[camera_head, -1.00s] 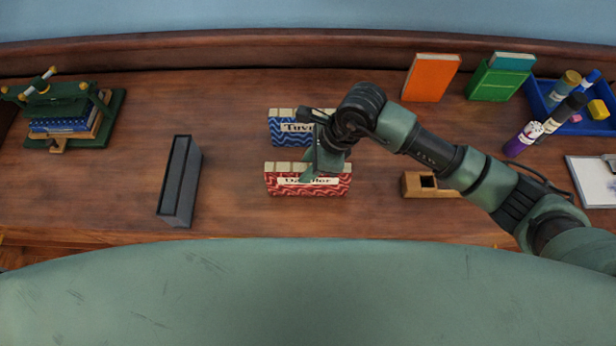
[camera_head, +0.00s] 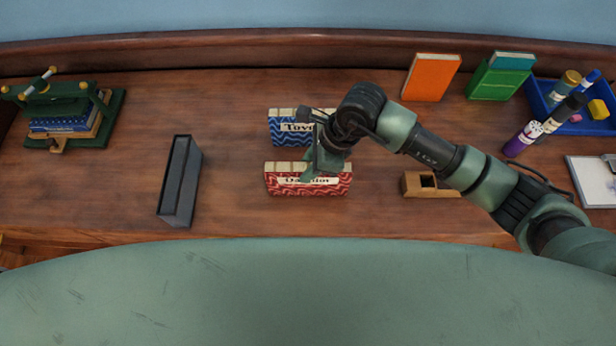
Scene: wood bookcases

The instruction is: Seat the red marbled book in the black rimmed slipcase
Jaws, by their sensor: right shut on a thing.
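The red marbled book (camera_head: 290,187) stands near the middle of the desk with a pale label on its spine, partly hidden by my gripper. My right gripper (camera_head: 316,174) reaches down over it and is shut on it; the fingertips are small and partly hidden by the hand. The black rimmed slipcase (camera_head: 178,182) stands on the desk to the left, apart from the book, its long narrow opening facing up. My left gripper is out of view.
A blue marbled book (camera_head: 284,130) stands just behind the red one. A small wooden block with a hole (camera_head: 412,186) sits to the right. A green press (camera_head: 62,118) stands back left. Orange (camera_head: 432,77) and green books (camera_head: 492,83) and a blue tray (camera_head: 540,100) are back right. Desk between slipcase and book is clear.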

